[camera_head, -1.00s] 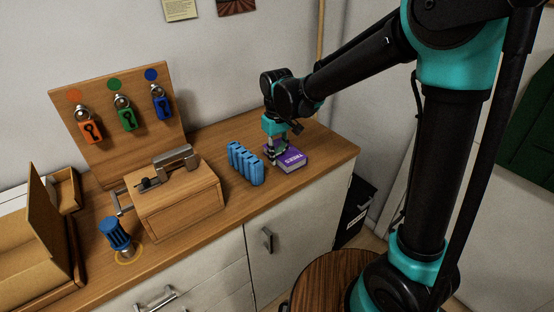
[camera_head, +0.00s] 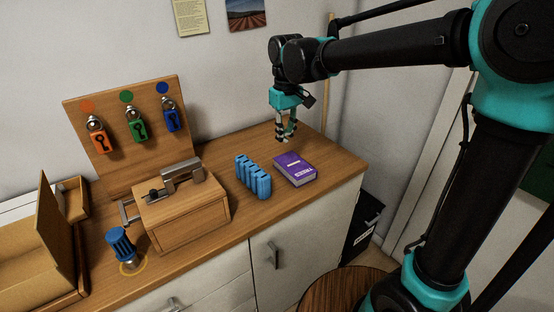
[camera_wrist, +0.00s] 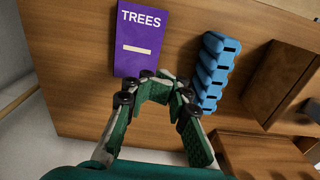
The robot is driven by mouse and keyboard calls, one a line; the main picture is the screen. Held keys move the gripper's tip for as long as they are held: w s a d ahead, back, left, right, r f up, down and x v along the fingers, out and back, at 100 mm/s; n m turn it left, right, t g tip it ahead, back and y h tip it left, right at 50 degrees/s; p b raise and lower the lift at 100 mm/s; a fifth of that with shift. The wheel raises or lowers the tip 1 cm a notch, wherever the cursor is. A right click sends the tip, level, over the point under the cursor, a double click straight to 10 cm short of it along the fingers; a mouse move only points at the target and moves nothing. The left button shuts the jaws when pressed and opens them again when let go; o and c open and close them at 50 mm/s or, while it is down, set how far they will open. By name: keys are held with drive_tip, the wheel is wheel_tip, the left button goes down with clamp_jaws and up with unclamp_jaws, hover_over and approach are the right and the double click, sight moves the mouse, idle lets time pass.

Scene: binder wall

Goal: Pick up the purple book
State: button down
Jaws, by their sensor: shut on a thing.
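The purple book (camera_head: 295,168), titled TREES, lies flat on the wooden counter, right of the blue ridged block. My gripper (camera_head: 286,138) points down above the counter, behind the book and apart from it. In the wrist view the book (camera_wrist: 140,38) lies beyond the fingers of my gripper (camera_wrist: 155,92). I see nothing between the fingers. They are partly drawn in, and how far they are shut is unclear.
The blue ridged block (camera_head: 253,177) stands close left of the book. A wooden box (camera_head: 185,212) with a metal latch, a blue-handled object (camera_head: 120,243) and a padlock board (camera_head: 125,128) are farther left. The counter's right end is clear.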

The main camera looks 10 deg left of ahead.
wheel_tip(320, 180, up, 7)
drive_tip(key=shift+r, duration=0.15)
drive_tip(key=shift+c, duration=2.3)
unclamp_jaws()
drive_tip(key=shift+w, duration=0.1)
drive_tip(key=shift+d, duration=0.1)
